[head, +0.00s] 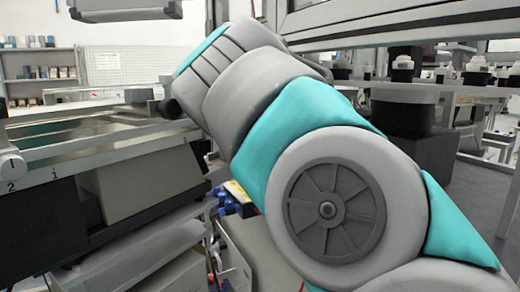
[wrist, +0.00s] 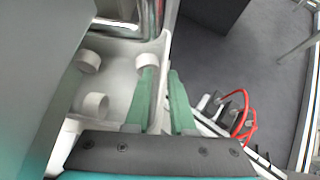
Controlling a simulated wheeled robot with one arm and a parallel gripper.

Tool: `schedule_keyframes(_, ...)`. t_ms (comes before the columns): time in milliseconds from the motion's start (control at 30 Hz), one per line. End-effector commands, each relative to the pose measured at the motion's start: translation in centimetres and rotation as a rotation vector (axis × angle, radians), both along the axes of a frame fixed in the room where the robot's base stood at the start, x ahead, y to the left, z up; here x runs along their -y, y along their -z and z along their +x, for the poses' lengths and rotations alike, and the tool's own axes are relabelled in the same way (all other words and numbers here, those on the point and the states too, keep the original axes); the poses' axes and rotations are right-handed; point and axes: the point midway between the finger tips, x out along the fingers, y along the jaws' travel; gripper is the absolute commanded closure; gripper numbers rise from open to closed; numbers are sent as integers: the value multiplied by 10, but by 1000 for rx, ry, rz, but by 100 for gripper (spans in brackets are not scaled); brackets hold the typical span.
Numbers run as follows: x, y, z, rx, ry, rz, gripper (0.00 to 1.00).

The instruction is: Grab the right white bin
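A white bin (wrist: 118,62) with several white ring-shaped caps (wrist: 96,105) inside fills the left middle of the wrist view. My gripper (wrist: 162,72) has two green fingers, one inside the bin and one outside, on either side of its right wall. The fingers stand apart with the wall between them, and I see no clear squeeze on it. The lower part of the bin is hidden by my gripper's dark body. In the head view my arm covers the middle, and neither gripper nor bin can be made out.
Grey floor (wrist: 225,65) lies right of the bin. A red cable (wrist: 246,122) and dark clips are close to the right finger. A grey panel (wrist: 35,60) borders the bin's left. In the head view, a rail bench (head: 90,140) stands left and a dark worktable (head: 460,195) right.

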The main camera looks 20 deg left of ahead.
Motion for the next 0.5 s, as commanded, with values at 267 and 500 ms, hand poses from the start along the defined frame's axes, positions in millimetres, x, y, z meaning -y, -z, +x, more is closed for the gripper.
schedule_keyframes(267,0,0,0,-1,0,0,100)
schedule_keyframes(500,0,0,0,-1,0,0,100)
